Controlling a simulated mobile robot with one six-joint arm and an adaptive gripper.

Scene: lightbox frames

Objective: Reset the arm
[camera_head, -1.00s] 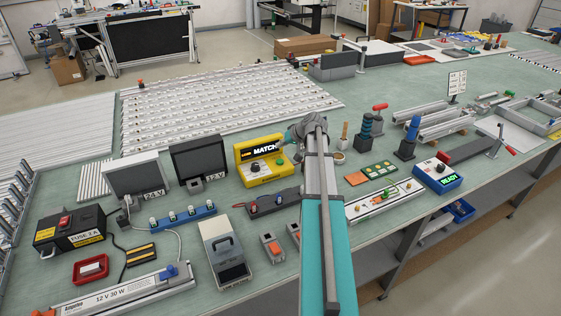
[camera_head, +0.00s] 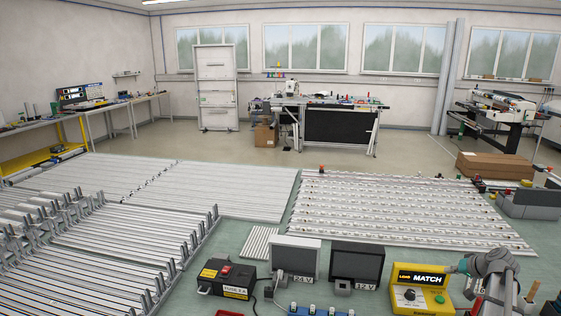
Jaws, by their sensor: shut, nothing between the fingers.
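My arm's grey wrist (camera_head: 490,265) is at the lower right corner, just right of the yellow box marked MATCH (camera_head: 420,286). A teal cap on the wrist overlaps the box's right side in the picture. I cannot tell whether they touch. The fingers of my gripper are not visible; the wrist and the picture's edge hide that part. Most of the arm is cut off by the bottom edge.
A black FUSE box (camera_head: 227,278) is further left. Light slatted panels (camera_head: 390,210) cover the table behind. A wooden-handled tool (camera_head: 532,291) stands right of the wrist.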

